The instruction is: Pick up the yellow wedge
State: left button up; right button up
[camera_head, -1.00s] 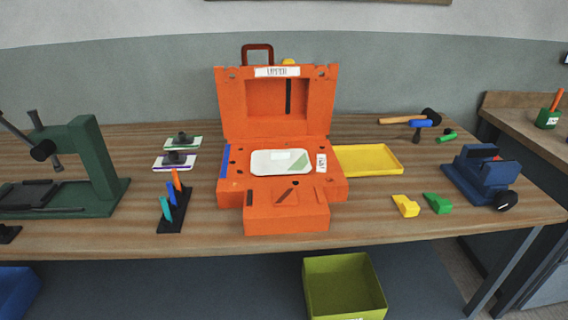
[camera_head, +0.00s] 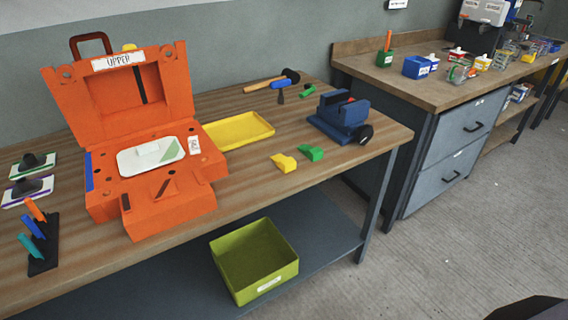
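The yellow wedge (camera_head: 284,162) lies on the wooden workbench near its front edge, right of the orange mould. A green wedge (camera_head: 311,153) lies close beside it on the right. Nothing covers the yellow wedge. Neither of my grippers shows in the head view.
The open orange mould (camera_head: 165,206) stands left of the wedges. A yellow tray (camera_head: 238,131) lies behind them, and a blue vise (camera_head: 341,117) stands to the right. A green bin (camera_head: 254,262) sits below on the lower shelf. Open floor (camera_head: 430,255) lies at the right.

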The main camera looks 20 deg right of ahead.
aim_at(286, 164)
jog(key=i+l+u, duration=0.25)
jog(key=l, duration=1.15)
jog(key=l+u, duration=0.2)
jog(key=l, duration=1.2)
